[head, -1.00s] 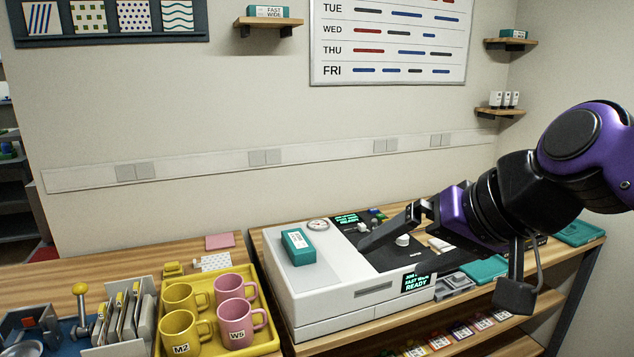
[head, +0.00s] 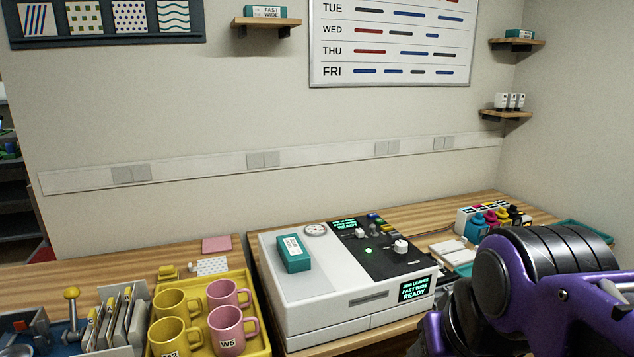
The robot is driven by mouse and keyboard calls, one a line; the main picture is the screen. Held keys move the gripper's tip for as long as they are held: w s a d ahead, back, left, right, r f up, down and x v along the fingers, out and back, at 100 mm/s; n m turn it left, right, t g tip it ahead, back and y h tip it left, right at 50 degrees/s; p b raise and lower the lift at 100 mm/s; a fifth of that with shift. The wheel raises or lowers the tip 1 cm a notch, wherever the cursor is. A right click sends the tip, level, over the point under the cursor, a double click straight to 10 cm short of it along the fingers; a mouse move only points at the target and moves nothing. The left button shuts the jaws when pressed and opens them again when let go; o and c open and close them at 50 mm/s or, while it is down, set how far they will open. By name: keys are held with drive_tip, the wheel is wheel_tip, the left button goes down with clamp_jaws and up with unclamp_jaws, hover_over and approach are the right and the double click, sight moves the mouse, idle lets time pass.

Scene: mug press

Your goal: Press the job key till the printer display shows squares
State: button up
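The printer (head: 330,320) is a white box on the wooden bench with a black control panel (head: 385,262) on top. Its front display (head: 418,288) shows green text that seems to read "JOB LEAVES FAST WIDE READY". A second small display (head: 344,224) at the panel's back also shows green text, too small to read surely. The panel carries white knobs (head: 401,246), a lit green spot (head: 368,250) and small blue, green and yellow keys (head: 377,220). I cannot tell which is the job key. My purple arm is at lower right; my gripper is out of view.
A teal box (head: 293,254) and a round gauge (head: 315,230) are on the printer's top. A yellow tray (head: 262,318) with yellow and pink mugs stands left. Ink bottles (head: 490,218) stand behind right. The space above the panel is clear.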

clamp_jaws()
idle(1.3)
